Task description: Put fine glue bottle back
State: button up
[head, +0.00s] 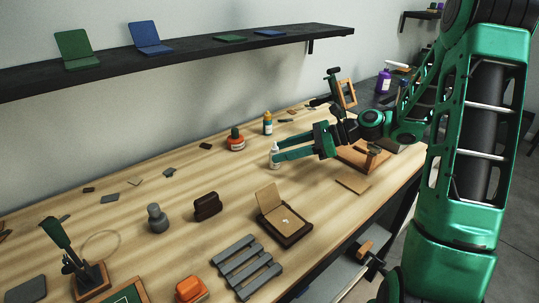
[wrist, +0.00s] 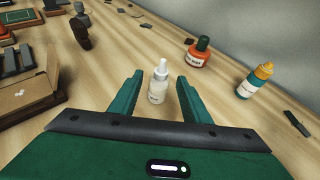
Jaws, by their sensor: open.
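A small clear-white bottle with a white dropper-like top (wrist: 158,88) stands upright on the wooden table, between the spread fingers of my gripper (wrist: 160,88) in the wrist view. It looks like the fine glue bottle, though its label is too small to read. My gripper is open, with a gap on each side of the bottle. In the head view the white bottle (head: 275,155) shows at the tips of my gripper (head: 275,152), partly hidden by the fingers. An orange bottle with a green cap (wrist: 199,52) and a teal bottle with a yellow cap (wrist: 256,80) stand close by.
A brown tray with an open cardboard flap (head: 285,229), a grey slatted rack (head: 246,265), a dark brown block (head: 207,206) and a grey knob-shaped tool (head: 157,218) stand on the table. A dark shelf (head: 190,60) runs along the wall. Small scraps lie scattered about.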

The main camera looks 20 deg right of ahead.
jog(key=v, duration=0.5)
jog(key=shift+d+r, duration=0.1)
jog(key=shift+d, duration=0.05)
jog(key=shift+s, duration=0.1)
jog(key=shift+s, duration=0.1)
